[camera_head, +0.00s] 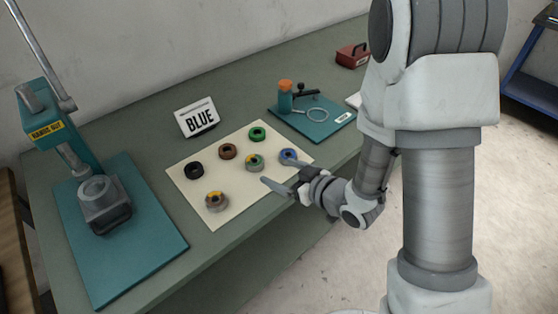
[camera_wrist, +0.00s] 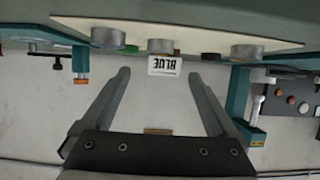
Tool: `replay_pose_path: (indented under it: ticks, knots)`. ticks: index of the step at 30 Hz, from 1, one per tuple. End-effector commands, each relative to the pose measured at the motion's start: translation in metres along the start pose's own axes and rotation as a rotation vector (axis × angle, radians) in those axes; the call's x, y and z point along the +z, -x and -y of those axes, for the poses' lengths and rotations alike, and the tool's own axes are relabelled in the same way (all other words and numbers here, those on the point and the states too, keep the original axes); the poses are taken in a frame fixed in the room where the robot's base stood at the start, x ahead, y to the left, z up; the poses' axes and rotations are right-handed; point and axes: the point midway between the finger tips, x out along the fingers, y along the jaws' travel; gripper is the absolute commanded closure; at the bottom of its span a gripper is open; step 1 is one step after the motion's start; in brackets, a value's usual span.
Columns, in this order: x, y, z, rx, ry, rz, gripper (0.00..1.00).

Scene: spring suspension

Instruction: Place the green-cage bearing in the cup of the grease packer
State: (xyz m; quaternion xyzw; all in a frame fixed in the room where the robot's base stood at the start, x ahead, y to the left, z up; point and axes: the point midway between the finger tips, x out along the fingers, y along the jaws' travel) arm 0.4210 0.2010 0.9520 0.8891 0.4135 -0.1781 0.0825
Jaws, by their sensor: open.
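The bearing that looks green-caged (camera_head: 254,168) is a grey ring with green and some yellow inside, in the middle of the mat's front row. In the wrist view it seems to be the middle grey cylinder (camera_wrist: 160,46), lined up between my fingers; the cage colour is hidden there. My gripper (camera_head: 280,171) is open and empty at the mat's front edge, its fingers pointing toward the bearings. Its open fingers also show in the wrist view (camera_wrist: 157,82).
A yellow-marked bearing (camera_head: 216,202) and a blue-caged bearing (camera_head: 288,154) flank the green one. Black (camera_head: 194,171), brown (camera_head: 228,152) and green (camera_head: 257,134) rings lie behind. A BLUE sign (camera_head: 197,120) stands behind the mat (camera_head: 190,208). A teal lever press (camera_head: 100,200) stands left.

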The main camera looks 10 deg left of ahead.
Motion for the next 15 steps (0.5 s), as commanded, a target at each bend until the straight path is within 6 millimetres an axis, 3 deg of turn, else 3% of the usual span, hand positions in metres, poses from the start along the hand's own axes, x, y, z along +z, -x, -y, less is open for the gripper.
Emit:
replay_pose_path:
  ticks: [15]
  knots:
    - [-0.001,0.015,0.001,0.006,-0.002,-0.001,0.06]
